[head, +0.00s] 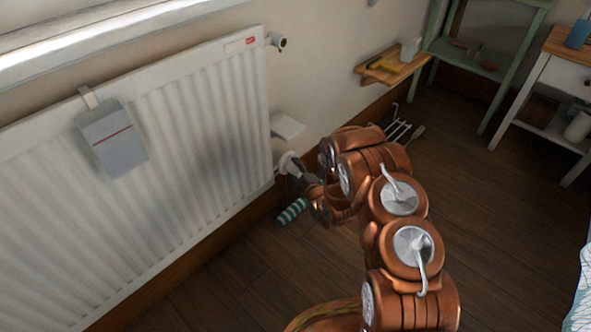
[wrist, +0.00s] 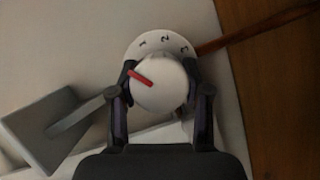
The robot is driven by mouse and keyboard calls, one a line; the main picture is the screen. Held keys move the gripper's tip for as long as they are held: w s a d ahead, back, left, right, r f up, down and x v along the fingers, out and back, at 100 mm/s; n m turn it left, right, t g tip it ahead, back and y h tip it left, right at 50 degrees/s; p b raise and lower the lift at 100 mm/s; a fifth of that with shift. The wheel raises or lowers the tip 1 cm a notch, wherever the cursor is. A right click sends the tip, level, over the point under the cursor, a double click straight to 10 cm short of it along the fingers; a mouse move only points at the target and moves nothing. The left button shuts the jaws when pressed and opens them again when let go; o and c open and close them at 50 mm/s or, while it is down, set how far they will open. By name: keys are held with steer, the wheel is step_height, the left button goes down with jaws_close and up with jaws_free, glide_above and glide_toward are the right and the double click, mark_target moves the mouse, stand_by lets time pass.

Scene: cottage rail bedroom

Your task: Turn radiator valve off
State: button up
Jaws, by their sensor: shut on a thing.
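The radiator valve is a round white knob (wrist: 158,84) with a red pointer mark, in the middle of the wrist view. Behind it is a white dial (wrist: 163,42) with the figures 1, 2 and 3. The red mark points to the upper left, short of the 1. My gripper (wrist: 160,90) is shut on the knob, one dark finger on each side.
A small white shelf-like piece (head: 287,126) juts out just above my gripper. A striped teal roll (head: 292,211) lies below it. A wooden wall shelf (head: 392,68), a green rack (head: 480,60) and a white side table (head: 545,90) stand at the right. The wooden floor (head: 235,290) in front is clear.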

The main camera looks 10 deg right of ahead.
steer(key=n+b, duration=0.1)
steer(key=n+t+b, duration=0.1)
steer(key=shift+a+f+n, duration=0.15)
steer(key=shift+f+n, duration=0.15)
steer(key=n+t+b, duration=0.1)
steer(key=n+b, duration=0.2)
steer(key=b, duration=0.1)
steer(key=shift+f+t+b, duration=0.15)
steer(key=shift+t+b, duration=0.15)
steer(key=shift+b, duration=0.05)
steer(key=n, duration=0.1)
steer(key=n+b, duration=0.1)
steer(key=shift+r+n+t+y, duration=0.2)
steer(key=shift+n+t+y, duration=0.1)
steer(key=shift+y, duration=0.1)
steer(key=shift+r+n+y+b, duration=0.1)
steer(key=shift+n+y+b, duration=0.25)
steer(key=shift+n, duration=0.65)
steer(key=shift+n+y, duration=0.25)
steer(key=shift+n, duration=0.05)
steer(key=o, duration=1.2)
steer(key=shift+c, duration=0.2)
